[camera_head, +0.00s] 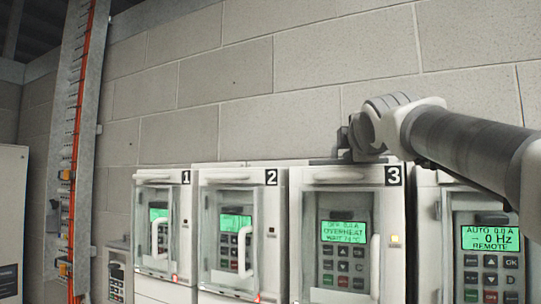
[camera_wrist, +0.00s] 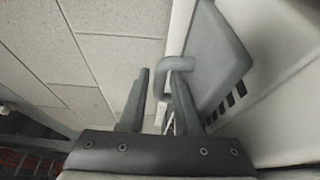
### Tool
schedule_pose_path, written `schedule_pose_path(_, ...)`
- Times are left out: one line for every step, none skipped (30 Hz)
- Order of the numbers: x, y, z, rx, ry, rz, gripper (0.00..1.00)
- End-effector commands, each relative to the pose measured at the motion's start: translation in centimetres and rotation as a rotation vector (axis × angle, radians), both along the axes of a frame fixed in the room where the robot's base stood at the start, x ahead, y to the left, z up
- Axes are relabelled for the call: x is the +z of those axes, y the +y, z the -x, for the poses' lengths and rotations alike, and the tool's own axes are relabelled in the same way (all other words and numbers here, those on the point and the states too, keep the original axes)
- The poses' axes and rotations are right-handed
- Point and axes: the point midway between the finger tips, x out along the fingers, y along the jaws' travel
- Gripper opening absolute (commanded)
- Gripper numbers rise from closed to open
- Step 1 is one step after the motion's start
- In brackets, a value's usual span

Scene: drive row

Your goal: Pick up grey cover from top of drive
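The grey cover (camera_wrist: 222,55) lies on top of drive 3 and fills the upper right of the wrist view, with a row of dark slots along one edge. Its curved grey handle (camera_wrist: 180,63) stands out toward my gripper (camera_wrist: 161,76). The two fingers are apart, with part of the handle between them; a gap shows beside the left finger, and contact with the right finger cannot be told. In the head view my gripper (camera_head: 350,140) is over the top of drive 3 (camera_head: 340,176), and only a thin dark edge of the cover (camera_head: 325,161) shows there.
Drive 1 (camera_head: 160,178) and drive 2 (camera_head: 225,179) stand to the left, and another drive (camera_head: 460,210) to the right, partly behind my arm. Drive 3's display reads overheat. A block wall (camera_head: 250,75) rises close behind the row. A cable tray (camera_head: 75,120) stands at left.

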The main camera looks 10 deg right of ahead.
Motion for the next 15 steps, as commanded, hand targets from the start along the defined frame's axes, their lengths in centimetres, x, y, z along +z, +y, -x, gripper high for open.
schedule_pose_path(0.13, -0.10, -0.39, -0.001, 0.001, 0.000, 0.32)
schedule_pose_path(0.08, -0.13, -0.50, -0.001, 0.001, 0.000, 0.32)
schedule_pose_path(0.03, -0.16, -0.60, -0.001, 0.001, 0.000, 0.32)
schedule_pose_path(0.00, -0.18, -0.62, -0.001, 0.000, 0.000, 0.32)
schedule_pose_path(-0.03, -0.18, -0.62, -0.001, 0.000, 0.000, 0.32)
schedule_pose_path(-0.05, -0.17, -0.60, -0.001, 0.000, 0.000, 0.32)
schedule_pose_path(-0.05, -0.17, -0.59, -0.001, 0.000, 0.000, 0.32)
schedule_pose_path(-0.05, -0.17, -0.59, -0.001, 0.000, 0.000, 0.32)
schedule_pose_path(-0.05, -0.17, -0.58, -0.001, 0.000, 0.000, 0.32)
schedule_pose_path(-0.04, -0.17, -0.58, -0.001, 0.000, 0.000, 0.27)
schedule_pose_path(-0.04, -0.17, -0.57, -0.001, 0.000, 0.000, 0.21)
schedule_pose_path(-0.04, -0.17, -0.57, -0.001, 0.000, -0.001, 0.14)
schedule_pose_path(-0.03, -0.16, -0.56, -0.001, 0.000, -0.001, 0.09)
schedule_pose_path(-0.03, -0.16, -0.56, -0.001, 0.000, -0.001, 0.03)
schedule_pose_path(-0.03, -0.17, -0.56, -0.001, 0.000, -0.001, 0.00)
